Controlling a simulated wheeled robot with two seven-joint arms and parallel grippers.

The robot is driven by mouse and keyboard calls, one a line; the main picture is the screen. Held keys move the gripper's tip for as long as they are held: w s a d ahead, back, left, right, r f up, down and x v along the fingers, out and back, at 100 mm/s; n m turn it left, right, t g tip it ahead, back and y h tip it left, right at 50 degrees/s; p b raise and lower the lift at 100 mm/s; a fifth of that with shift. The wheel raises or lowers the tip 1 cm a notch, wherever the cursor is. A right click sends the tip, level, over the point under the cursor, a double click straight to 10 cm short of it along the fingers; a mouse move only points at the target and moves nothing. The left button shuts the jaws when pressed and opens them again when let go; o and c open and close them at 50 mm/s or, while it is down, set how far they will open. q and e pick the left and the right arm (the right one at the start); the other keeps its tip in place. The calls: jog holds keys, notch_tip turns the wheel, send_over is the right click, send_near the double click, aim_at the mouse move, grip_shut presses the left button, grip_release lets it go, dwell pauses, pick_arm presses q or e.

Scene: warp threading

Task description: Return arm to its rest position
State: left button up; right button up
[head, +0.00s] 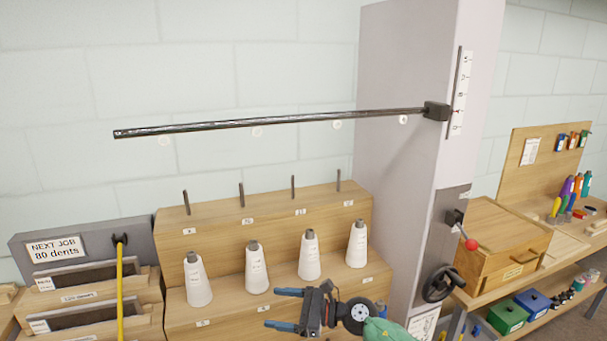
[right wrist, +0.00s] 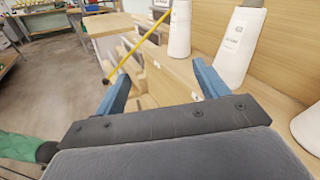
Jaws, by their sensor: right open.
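My right gripper (head: 277,309) is low in the middle of the head view, its two blue fingers pointing left, apart and with nothing between them. It is in front of the wooden stepped rack (head: 215,323), just below the white thread cones. In the right wrist view the blue fingers (right wrist: 162,88) are spread, with the rack's front edge and a white cone (right wrist: 240,45) beyond the right finger. I cannot tell whether that finger touches the rack. The green sleeve of my right arm shows at the bottom of the head view. My left gripper is not in view.
Several white cones (head: 309,258) stand on the rack's lower step, with bare pegs on the upper step. A dark bar (head: 270,122) juts left from a grey column (head: 400,130). A yellow rod (head: 120,290) stands at left. A red-knobbed lever (head: 471,244) and handwheel (head: 440,284) are at right.

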jog(key=d+r+m+t+h, duration=0.1)
jog(key=d+r+m+t, duration=0.15)
jog(key=m+t, duration=0.6)
jog(key=d+r+m+t+h, duration=0.15)
jog(key=d+m+t, duration=0.3)
jog(key=m, duration=0.65)
jog(key=s+d+f+m+t+h, duration=0.1)
jog(key=s+d+f+m+h, duration=0.1)
jog(key=d+f+m+h, duration=0.5)
jog(key=s+d+f+m+h, duration=0.1)
jog(key=s+d+m+h, duration=0.35)
jog(key=m, duration=0.75)
jog(key=s+d+f+m+g+h, duration=0.4)
jog(key=s+d+f+m+g, duration=0.35)
jog(key=s+f, duration=0.25)
jog(key=s+d+f+m+g+y, duration=0.1)
jog(key=s+f+m+g, duration=0.2)
jog(key=s, duration=0.6)
jog(key=s+f+m+g, duration=0.3)
jog(key=s, duration=0.6)
jog(key=s+a+f+g, duration=0.1)
jog(key=a+f, duration=0.1)
jog(key=f, duration=1.5)
jog(key=s+a+f+g, duration=0.1)
jog(key=s+a+f, duration=0.1)
jog(key=f, duration=1.5)
jog(key=shift+s+a+f+g+y, duration=0.15)
jog(key=shift+s+f+g+y, duration=0.15)
jog(key=shift+f+g+y, duration=0.1)
